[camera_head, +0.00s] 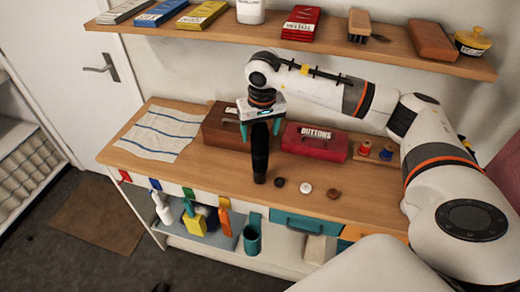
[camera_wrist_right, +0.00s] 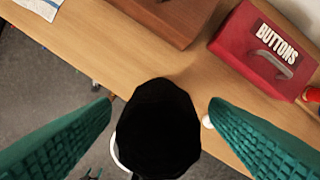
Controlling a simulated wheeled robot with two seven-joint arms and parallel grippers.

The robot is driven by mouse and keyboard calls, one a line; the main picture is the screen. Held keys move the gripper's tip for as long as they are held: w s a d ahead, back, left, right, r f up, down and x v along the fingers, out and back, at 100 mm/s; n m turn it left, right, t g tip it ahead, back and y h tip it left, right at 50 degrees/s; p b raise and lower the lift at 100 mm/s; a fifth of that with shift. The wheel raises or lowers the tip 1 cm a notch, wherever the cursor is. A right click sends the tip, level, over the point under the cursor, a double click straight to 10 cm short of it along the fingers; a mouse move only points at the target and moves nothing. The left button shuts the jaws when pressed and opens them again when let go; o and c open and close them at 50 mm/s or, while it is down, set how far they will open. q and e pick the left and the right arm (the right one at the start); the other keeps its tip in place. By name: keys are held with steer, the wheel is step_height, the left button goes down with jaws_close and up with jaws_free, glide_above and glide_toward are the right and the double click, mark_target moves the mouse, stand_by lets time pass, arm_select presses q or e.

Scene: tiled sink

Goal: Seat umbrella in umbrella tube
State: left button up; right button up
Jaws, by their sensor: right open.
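The black umbrella (camera_head: 260,152) is folded and upright over the workbench near its front edge. I cannot tell whether its lower end rests on the wood. My right gripper (camera_head: 260,126) is above it, pointing down, with its teal fingers open on either side of its top. In the right wrist view the umbrella (camera_wrist_right: 158,130) lies between the spread fingers, with gaps on both sides. A teal open-topped tube (camera_head: 252,240), likely the umbrella tube, is at the bench front, below the top and under the umbrella in the picture. My left gripper is not in view.
A brown box (camera_head: 224,128) and a red BUTTONS box (camera_head: 315,143) stand behind the umbrella. Several loose buttons (camera_head: 305,188) lie to its right. A striped cloth (camera_head: 160,132) covers the left end. Bottles (camera_head: 194,219) stand below. A loaded shelf (camera_head: 330,44) hangs above.

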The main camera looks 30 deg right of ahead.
steer(key=shift+w+f, duration=0.1)
steer(key=shift+f, duration=0.2)
jaws_close()
